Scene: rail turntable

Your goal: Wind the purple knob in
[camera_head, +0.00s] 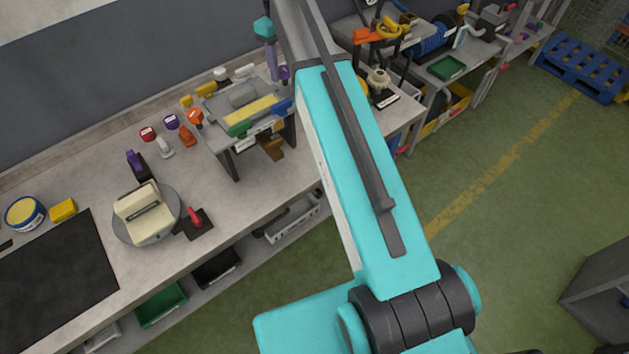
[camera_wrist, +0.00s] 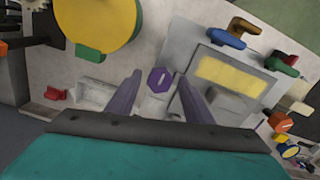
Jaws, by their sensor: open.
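The purple knob (camera_wrist: 160,80) shows in the wrist view as a hexagonal head with a pale line across its face. It lies in the gap between the two fingertips of my gripper (camera_wrist: 160,76). My gripper is open, with a finger to each side of the knob and a visible gap on both sides. I cannot tell how far the tips are from it in depth. In the head view a purple piece (camera_head: 285,73) shows beside the grey machine, close to my arm; most of my gripper is hidden there.
The grey machine with a yellow panel (camera_wrist: 230,75) stands just right of the knob. A large yellow disc (camera_wrist: 95,22) is at the upper left. Other coloured knobs, including a purple one (camera_head: 172,122), stand on the bench (camera_head: 95,180) in the head view.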

